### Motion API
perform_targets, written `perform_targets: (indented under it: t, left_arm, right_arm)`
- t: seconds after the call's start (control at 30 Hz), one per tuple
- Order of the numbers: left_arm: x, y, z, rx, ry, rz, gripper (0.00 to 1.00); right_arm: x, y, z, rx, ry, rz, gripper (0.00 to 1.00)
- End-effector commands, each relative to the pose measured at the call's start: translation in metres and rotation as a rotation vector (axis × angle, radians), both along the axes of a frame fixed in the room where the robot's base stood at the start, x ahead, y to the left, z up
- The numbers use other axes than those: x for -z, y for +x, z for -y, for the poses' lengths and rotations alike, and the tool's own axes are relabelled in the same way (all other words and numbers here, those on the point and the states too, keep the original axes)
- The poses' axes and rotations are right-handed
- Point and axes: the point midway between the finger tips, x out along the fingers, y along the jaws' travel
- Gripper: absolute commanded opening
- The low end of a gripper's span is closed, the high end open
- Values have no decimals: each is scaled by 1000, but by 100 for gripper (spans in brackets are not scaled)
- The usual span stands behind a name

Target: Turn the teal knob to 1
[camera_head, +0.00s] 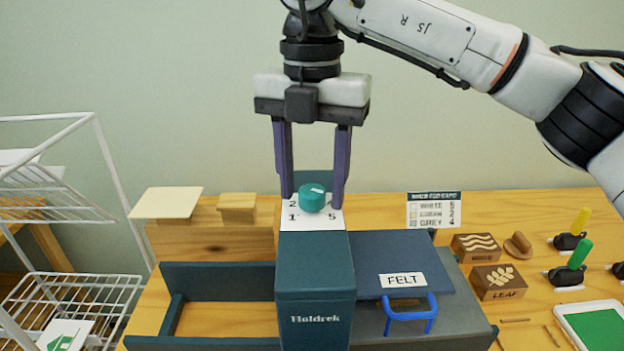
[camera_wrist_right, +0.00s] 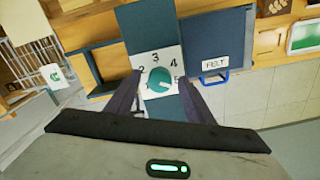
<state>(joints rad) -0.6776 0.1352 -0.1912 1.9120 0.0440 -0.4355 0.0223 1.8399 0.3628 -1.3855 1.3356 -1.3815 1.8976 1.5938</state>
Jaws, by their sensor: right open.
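The teal knob (camera_head: 312,198) sits on a white dial plate (camera_head: 312,222) on top of a dark teal machine (camera_head: 315,290). In the head view, the numbers 1, 2 and 5 show beside it. In the right wrist view, the knob (camera_wrist_right: 160,78) has a pale mark on its top, and 2, 3, 4 and 5 show around it. I cannot tell exactly which number the mark points to. My right gripper (camera_head: 314,200) points down, open, with one purple finger on each side of the knob. Contact is not clear. My left gripper is not in view.
A blue-grey FELT lid (camera_head: 390,255) with a blue handle (camera_head: 408,314) is to the right of the dial. Stamp blocks (camera_head: 498,282) and colored-handled tools (camera_head: 580,254) lie farther right. A white wire rack (camera_head: 75,290) stands at left. A small price sign (camera_head: 433,210) stands behind.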

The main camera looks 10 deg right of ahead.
Motion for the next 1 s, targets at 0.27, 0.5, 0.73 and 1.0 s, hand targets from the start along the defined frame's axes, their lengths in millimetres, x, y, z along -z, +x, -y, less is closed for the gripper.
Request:
perform_targets:
  t: [0.27, 0.5, 0.73, 1.0]
  left_arm:
    - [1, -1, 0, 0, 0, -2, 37]
    - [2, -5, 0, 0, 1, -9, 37]
    - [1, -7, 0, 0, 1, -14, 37]
    - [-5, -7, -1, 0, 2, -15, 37]
  right_arm:
    - [0, 0, 0, 0, 0, 0, 18]
    - [-1, 0, 0, -7, 0, 0, 7]
    - [-2, 0, 0, -78, 0, 0, 7]
    - [-2, 0, 0, -279, 1, -2, 7]
